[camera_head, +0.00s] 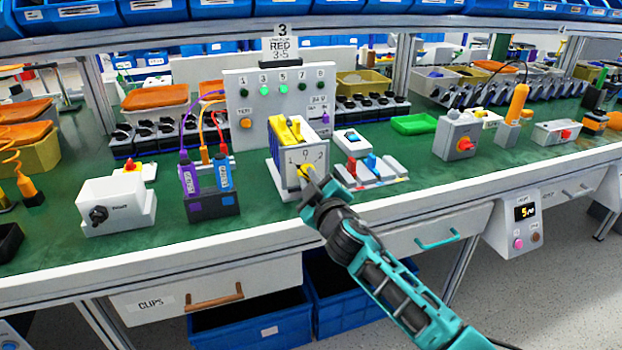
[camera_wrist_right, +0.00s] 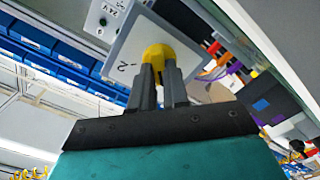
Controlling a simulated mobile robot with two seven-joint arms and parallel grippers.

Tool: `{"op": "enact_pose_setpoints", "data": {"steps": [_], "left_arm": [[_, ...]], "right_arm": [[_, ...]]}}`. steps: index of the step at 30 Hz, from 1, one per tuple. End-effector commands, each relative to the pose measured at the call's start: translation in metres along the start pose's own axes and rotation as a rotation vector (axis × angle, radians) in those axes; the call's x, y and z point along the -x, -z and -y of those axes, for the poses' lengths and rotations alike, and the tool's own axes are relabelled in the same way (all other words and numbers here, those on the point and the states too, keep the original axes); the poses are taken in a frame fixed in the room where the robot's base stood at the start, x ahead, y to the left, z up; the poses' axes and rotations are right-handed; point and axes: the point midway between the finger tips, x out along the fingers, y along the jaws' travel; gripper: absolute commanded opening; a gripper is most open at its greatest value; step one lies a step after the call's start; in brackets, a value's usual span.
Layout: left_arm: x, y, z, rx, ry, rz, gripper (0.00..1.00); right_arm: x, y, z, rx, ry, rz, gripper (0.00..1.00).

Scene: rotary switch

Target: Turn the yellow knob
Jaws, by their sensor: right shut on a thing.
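The yellow knob (camera_wrist_right: 158,55) sits on the front plate of a grey switch box (camera_head: 293,170). In the head view only a little yellow of the knob (camera_head: 304,170) shows at the tip of my right gripper (camera_head: 310,182). In the right wrist view my right gripper (camera_wrist_right: 161,88) has its two dark fingers closed on the knob, one on each side. The plate is marked with numbers, and a 2 shows beside the knob. My left gripper is not in view.
A white box with a black knob (camera_head: 120,205) and a box with purple and blue plugs (camera_head: 210,190) stand to the left. A block with blue and red levers (camera_head: 368,170) is close on the right. A grey box with a red knob (camera_head: 458,135) stands farther right.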

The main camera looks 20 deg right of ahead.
Motion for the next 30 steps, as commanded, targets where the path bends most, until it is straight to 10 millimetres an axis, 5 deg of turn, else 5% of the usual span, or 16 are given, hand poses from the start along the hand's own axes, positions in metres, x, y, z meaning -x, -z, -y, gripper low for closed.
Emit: {"op": "enact_pose_setpoints", "data": {"steps": [15, 16, 23, 30], "left_arm": [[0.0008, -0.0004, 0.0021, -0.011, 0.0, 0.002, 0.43], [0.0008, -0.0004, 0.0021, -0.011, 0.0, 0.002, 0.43], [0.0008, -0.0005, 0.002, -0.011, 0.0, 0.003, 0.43], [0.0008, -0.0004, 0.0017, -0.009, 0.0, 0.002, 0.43]], "right_arm": [[0.0002, -0.0008, 0.0004, 0.024, 0.0, 0.002, 0.0], [0.0002, -0.0008, 0.0004, 0.025, 0.0, 0.002, 0.17], [0.0001, -0.0006, 0.0003, 0.022, 0.0, 0.001, 0.39], [0.0003, -0.0003, 0.0001, 0.021, 0.0, 0.001, 0.4]]}}
